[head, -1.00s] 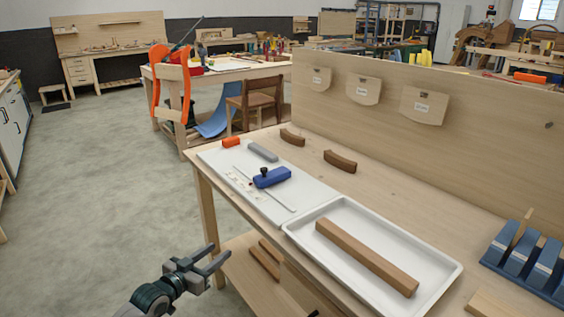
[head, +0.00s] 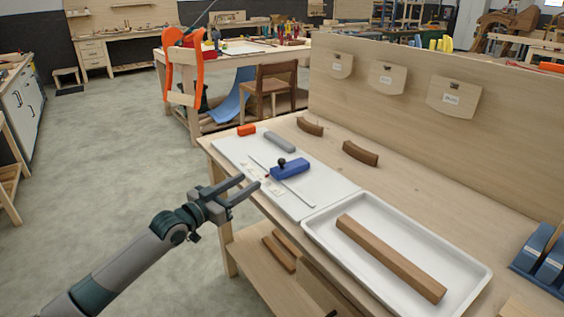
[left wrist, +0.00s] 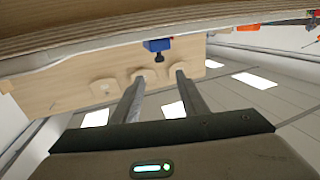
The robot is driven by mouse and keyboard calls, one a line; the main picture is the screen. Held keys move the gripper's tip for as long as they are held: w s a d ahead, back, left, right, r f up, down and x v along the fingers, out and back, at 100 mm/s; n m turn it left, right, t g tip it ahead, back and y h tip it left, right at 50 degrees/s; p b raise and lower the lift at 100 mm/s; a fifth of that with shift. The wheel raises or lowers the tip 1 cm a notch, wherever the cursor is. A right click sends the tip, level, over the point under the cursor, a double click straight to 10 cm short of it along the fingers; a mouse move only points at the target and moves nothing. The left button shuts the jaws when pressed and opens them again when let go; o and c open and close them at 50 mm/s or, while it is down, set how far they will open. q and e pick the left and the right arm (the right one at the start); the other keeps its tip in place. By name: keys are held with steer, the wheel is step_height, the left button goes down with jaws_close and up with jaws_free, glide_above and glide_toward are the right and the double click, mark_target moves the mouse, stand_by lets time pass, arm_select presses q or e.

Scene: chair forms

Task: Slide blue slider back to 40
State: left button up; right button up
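The blue slider (head: 290,168) with a black knob sits on a thin rail on the white board (head: 311,207), at the left part of the workbench. A printed scale (head: 262,178) lies beside the rail; its numbers are too small to read. My left gripper (head: 241,188) is open and empty, just off the board's near left edge, apart from the slider. In the left wrist view the slider (left wrist: 157,45) shows ahead, beyond the two spread fingers (left wrist: 155,88). My right gripper is not in view.
An orange block (head: 246,130) and a grey block (head: 279,142) lie on the board's far part. A white tray (head: 470,290) with a long brown bar stands to the right. Curved brown pieces (head: 360,153) lie behind. A tall wooden panel (head: 500,125) bounds the bench's back.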

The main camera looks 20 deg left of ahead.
mark_target(279, 163)
arm_select(q)
steer(key=x, duration=1.6)
steer(key=shift+w+d+p, duration=0.2)
steer(key=shift+w+p, duration=0.15)
steer(key=shift+c, duration=0.6)
jaws_close()
